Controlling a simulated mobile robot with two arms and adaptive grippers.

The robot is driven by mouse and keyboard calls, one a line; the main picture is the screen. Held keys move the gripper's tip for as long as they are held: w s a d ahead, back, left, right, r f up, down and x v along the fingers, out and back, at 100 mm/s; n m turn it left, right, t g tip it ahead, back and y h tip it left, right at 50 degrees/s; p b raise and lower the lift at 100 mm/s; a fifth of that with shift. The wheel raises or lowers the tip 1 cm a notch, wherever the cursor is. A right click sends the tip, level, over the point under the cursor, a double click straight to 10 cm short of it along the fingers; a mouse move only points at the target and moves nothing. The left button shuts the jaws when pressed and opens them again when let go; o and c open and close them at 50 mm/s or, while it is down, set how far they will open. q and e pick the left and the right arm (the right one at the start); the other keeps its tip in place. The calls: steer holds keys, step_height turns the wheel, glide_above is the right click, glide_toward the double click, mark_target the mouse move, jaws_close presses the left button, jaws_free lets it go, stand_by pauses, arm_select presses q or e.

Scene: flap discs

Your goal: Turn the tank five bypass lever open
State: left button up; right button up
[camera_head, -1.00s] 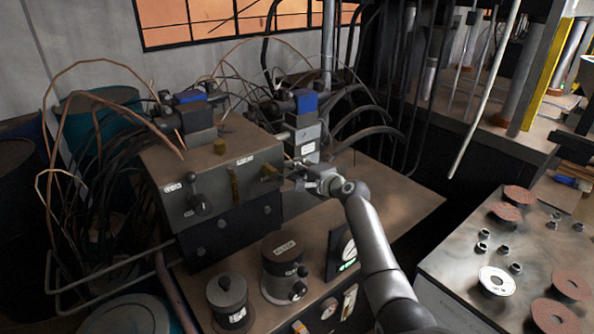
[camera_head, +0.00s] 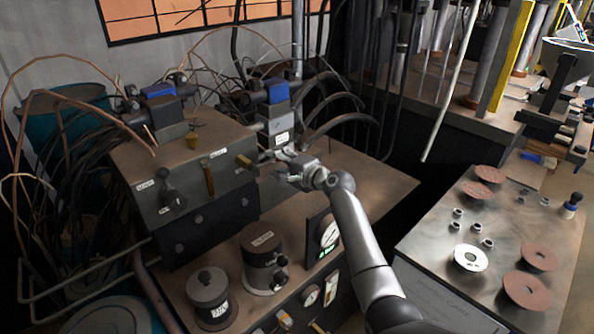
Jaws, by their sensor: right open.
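The grey valve block (camera_head: 184,165) stands on the bench at left centre, with small white labels too blurred to read. On its front are a black-knobbed lever (camera_head: 170,190), an upright brass lever (camera_head: 208,178) and a brass piece (camera_head: 243,161) at the right end. I cannot tell which of them is the tank five bypass lever. My right gripper (camera_head: 283,163) is open and empty, just right of the brass piece and apart from it, in front of the blue-topped valve (camera_head: 280,125). My left gripper is not in view.
Hoses and copper wires crowd behind and left. A metal cabinet (camera_head: 440,258) with flap discs (camera_head: 538,257) stands at right. The bench top right of my gripper is clear.

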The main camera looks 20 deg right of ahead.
steer(key=v, duration=0.9)
stand_by(0.4)
